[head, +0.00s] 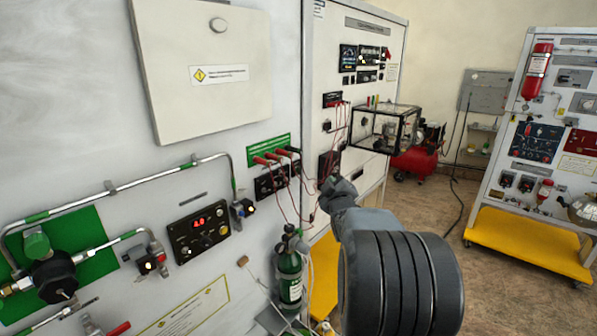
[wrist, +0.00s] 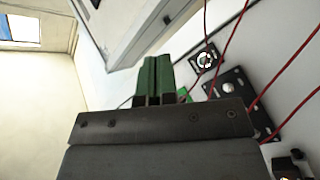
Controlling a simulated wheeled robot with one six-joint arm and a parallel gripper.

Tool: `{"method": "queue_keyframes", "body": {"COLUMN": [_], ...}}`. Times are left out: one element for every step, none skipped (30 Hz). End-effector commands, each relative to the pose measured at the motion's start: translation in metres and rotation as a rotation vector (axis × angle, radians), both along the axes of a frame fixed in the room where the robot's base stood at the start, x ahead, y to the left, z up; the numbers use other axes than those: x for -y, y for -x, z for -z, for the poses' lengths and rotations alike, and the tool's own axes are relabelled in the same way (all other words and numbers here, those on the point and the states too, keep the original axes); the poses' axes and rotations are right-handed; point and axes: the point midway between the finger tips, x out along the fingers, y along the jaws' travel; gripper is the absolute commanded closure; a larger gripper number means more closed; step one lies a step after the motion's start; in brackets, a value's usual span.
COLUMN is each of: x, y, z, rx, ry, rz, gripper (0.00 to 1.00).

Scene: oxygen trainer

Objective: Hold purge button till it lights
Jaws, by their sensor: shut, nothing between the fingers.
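A black control panel (head: 198,228) with a red lit display and several small knobs or buttons is on the white trainer panel at the lower left in the head view. I cannot tell which control is the purge button, as the labels are too small to read. My gripper (head: 332,186) is to the right of that panel, near the black socket blocks. In the wrist view my gripper (wrist: 153,75) shows green fingers, shut and empty. No contact can be made out.
Red cables (head: 282,155) run from the green-labelled strip past my gripper. A green oxygen cylinder (head: 289,272) stands below, left of my arm. Pipes (head: 120,187) cross the left. A clear box (head: 385,128) juts out beyond my gripper. Open floor lies to the right.

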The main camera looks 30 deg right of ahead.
Motion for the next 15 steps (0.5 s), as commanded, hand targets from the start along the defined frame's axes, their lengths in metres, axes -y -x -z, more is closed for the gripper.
{"method": "queue_keyframes", "body": {"x": [0.000,0.000,-0.001,-0.001,-0.001,-0.002,-0.003,-0.004,-0.005,-0.006,-0.008,-0.010,-0.011,-0.013,-0.014], "y": [0.000,0.000,-0.001,-0.002,-0.003,-0.005,-0.007,-0.010,-0.013,-0.017,-0.020,-0.025,-0.029,-0.032,-0.037], "z": [0.000,0.000,0.000,0.000,0.000,0.000,-0.001,-0.001,-0.001,-0.001,-0.001,-0.002,-0.001,-0.001,-0.002], "rx": [0.000,0.000,0.000,-0.001,-0.001,-0.001,-0.001,0.000,-0.001,-0.001,0.000,-0.001,-0.001,-0.002,-0.001], "ry": [-0.001,-0.001,-0.001,-0.001,-0.001,-0.002,-0.002,-0.003,-0.002,-0.003,-0.004,-0.003,-0.004,-0.004,-0.004], "rz": [-0.001,-0.001,-0.001,-0.001,-0.001,-0.003,-0.003,-0.003,-0.003,-0.004,-0.004,-0.005,-0.004,-0.003,-0.004], "gripper": [1.00,1.00,1.00,1.00,1.00,1.00,1.00,1.00,1.00,1.00,1.00,1.00,1.00,1.00,1.00]}}
